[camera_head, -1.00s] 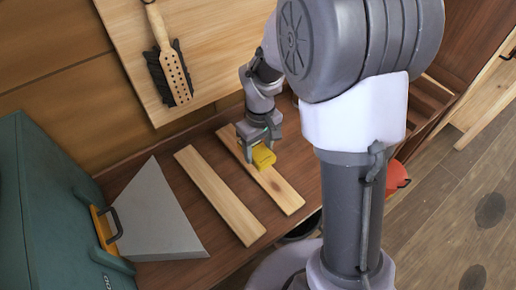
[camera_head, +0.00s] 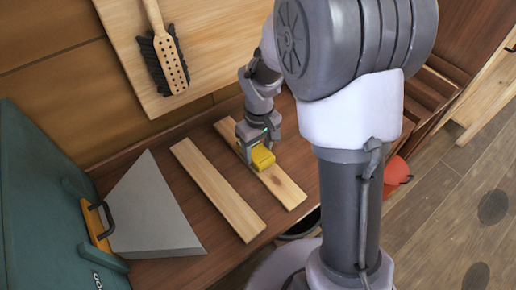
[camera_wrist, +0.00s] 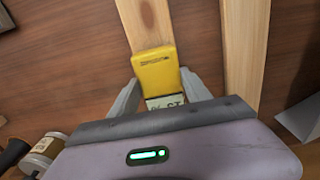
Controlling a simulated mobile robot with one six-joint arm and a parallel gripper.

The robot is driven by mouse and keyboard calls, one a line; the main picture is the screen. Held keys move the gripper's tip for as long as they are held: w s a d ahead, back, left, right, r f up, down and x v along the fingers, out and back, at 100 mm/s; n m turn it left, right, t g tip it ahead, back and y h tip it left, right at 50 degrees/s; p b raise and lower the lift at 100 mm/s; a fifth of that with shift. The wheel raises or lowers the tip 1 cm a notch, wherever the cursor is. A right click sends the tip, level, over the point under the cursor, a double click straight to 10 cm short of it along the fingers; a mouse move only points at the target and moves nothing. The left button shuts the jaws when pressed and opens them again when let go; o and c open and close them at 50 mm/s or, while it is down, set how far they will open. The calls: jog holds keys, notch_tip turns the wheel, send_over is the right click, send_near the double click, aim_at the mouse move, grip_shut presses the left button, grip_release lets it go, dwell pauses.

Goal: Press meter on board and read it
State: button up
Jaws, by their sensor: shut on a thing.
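The yellow meter (camera_head: 262,157) is at the middle of the right-hand board (camera_head: 284,187), a light wooden plank lying flat on the brown bench. My gripper (camera_head: 254,140) is shut on the meter from above. In the wrist view the meter (camera_wrist: 155,70) sits between the fingers (camera_wrist: 158,95), over the board (camera_wrist: 146,22). A small display at its near end shows dark characters, partly covered by my gripper; I can make out something like "% ST" but no clear reading. I cannot tell for certain whether the meter touches the wood.
A second plank (camera_head: 215,186) lies parallel on the left; it also shows in the wrist view (camera_wrist: 244,50). A grey triangular plate (camera_head: 155,215) and a green box (camera_head: 40,200) stand further left. A brush (camera_head: 166,55) hangs behind. A jar (camera_wrist: 45,147) is at the lower left of the wrist view.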

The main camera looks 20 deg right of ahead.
aim_at(258, 152)
jog(key=shift+s+f, duration=0.1)
jog(key=shift+f, duration=0.35)
dwell(1.6)
notch_tip(258, 152, up, 8)
jog(key=p, duration=0.6)
jog(key=shift+r+p, duration=0.2)
jog(key=shift+p, duration=0.15)
jog(key=shift+f, duration=0.1)
